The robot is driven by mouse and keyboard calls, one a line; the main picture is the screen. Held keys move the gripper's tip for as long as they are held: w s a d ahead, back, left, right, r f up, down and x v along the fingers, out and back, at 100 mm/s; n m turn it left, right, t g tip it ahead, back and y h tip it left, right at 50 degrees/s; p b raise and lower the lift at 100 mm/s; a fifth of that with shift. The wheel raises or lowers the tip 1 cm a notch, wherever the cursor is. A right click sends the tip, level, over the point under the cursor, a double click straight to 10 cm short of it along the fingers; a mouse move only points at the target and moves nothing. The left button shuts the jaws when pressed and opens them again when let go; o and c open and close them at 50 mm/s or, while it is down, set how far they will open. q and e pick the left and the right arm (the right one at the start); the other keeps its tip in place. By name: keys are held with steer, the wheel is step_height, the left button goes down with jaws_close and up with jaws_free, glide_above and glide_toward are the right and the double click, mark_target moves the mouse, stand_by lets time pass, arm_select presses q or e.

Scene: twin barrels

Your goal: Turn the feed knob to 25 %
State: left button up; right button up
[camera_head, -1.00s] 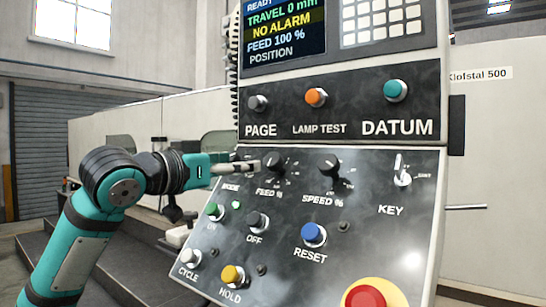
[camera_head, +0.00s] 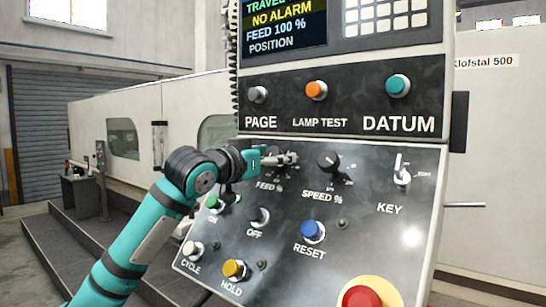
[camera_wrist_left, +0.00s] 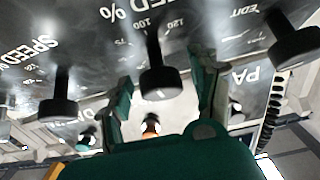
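The black feed knob (camera_wrist_left: 160,82) is in the middle of the left wrist view, with printed 100 and 120 marks beside it. My left gripper (camera_head: 287,158) is at the knob in the head view and mostly hides it above the FEED % label. In the left wrist view the two fingers are spread, one on each side of the knob, with visible gaps; I see no contact. The screen (camera_head: 284,24) reads FEED 100 % and NO ALARM. My right gripper is not in view.
The speed knob (camera_head: 328,163) is just right of the feed knob; the mode knob (camera_wrist_left: 292,42) is at right in the wrist view. The key switch (camera_head: 402,172), OFF button (camera_head: 260,215) and blue RESET button (camera_head: 312,231) are nearby. A red button (camera_head: 362,300) is low.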

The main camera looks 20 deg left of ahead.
arm_select(q)
steer(key=c, duration=1.1)
